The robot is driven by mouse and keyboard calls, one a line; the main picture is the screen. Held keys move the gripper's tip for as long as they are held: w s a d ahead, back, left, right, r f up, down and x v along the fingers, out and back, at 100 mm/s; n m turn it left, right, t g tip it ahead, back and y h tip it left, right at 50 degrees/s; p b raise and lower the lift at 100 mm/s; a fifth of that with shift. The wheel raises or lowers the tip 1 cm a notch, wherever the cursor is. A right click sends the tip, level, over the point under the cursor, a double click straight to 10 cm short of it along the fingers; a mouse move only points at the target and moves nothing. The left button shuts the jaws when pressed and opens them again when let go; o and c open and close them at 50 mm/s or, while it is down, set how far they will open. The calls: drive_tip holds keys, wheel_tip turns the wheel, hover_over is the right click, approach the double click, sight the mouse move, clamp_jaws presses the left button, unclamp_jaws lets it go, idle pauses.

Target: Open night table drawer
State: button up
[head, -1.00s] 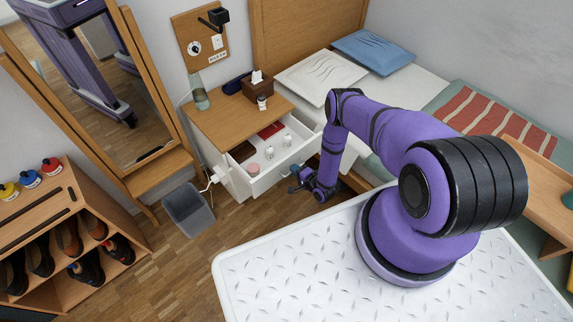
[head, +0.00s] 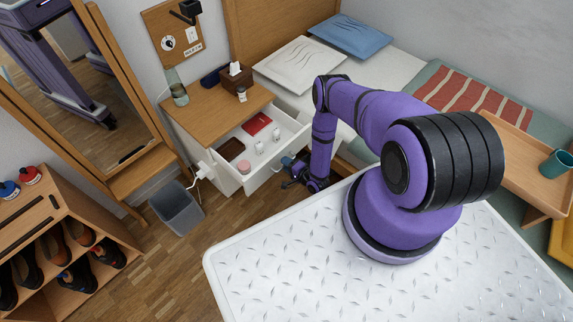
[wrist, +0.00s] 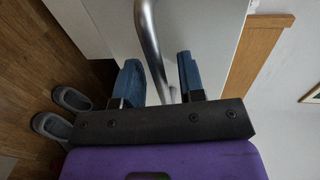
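The night table (head: 212,108) has a wooden top and a white body. Its white drawer (head: 272,168) is pulled well out, with its contents showing from above. My gripper (head: 292,172) is low at the outer side of the drawer front. In the wrist view, the metal bar handle (wrist: 150,40) of the white drawer front (wrist: 200,25) runs between the two blue fingers of my gripper (wrist: 160,82). The fingers are apart, with a gap visible on both sides of the bar.
The drawer holds a red item (head: 256,124), a brown tray (head: 231,149), a pink-lidded jar (head: 244,166) and small white bottles. A grey bin (head: 177,208) stands left of the night table. The bed (head: 385,65) is on the right. Grey slippers (wrist: 60,115) lie on the floor.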

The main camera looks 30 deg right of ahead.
drive_tip(key=v, duration=1)
drive_tip(key=shift+s+d, duration=0.15)
drive_tip(key=shift+s, duration=0.25)
